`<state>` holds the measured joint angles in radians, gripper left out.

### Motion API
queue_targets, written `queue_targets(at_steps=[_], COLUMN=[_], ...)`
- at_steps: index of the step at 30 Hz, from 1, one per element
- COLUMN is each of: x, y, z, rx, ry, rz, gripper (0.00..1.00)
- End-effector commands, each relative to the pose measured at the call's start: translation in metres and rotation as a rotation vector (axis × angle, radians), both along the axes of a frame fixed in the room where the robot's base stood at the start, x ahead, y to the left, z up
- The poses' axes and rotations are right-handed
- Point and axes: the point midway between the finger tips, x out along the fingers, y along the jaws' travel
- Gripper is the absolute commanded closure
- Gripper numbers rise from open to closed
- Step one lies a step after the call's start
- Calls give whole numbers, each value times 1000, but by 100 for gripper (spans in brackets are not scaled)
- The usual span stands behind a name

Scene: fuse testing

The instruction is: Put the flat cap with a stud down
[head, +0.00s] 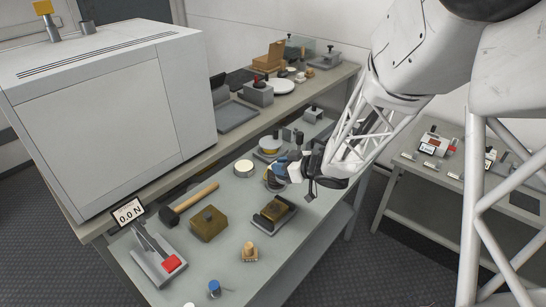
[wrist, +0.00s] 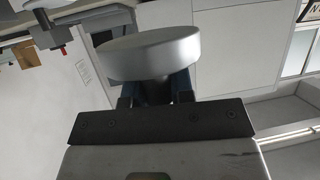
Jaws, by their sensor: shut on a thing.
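The flat cap (wrist: 148,55) is a round grey disc with a smooth rim, large in the wrist view. Its dark stud (wrist: 156,92) shows below the disc, between the blue fingers. My gripper (wrist: 157,88) is shut on the stud, with the disc beyond the fingertips. In the head view my gripper (head: 280,168) is low over the middle of the grey bench (head: 225,262). The cap is hard to make out there beside the fingers, and I cannot tell whether it touches anything.
A round pale-topped tin (head: 244,168), a hammer (head: 190,202), a brass block (head: 208,223) and a dark tray with a block (head: 273,213) stand near my gripper. A force gauge (head: 128,213) is at the left. The front of the bench has bare patches.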

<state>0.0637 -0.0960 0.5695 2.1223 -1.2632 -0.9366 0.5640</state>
Motion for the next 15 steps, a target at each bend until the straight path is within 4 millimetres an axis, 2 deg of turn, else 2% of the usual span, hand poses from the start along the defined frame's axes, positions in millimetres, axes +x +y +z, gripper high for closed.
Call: queue_targets(at_steps=[15], x=[82], y=[12], z=[-8], rx=[1], ry=[0], rz=[1], gripper=[100])
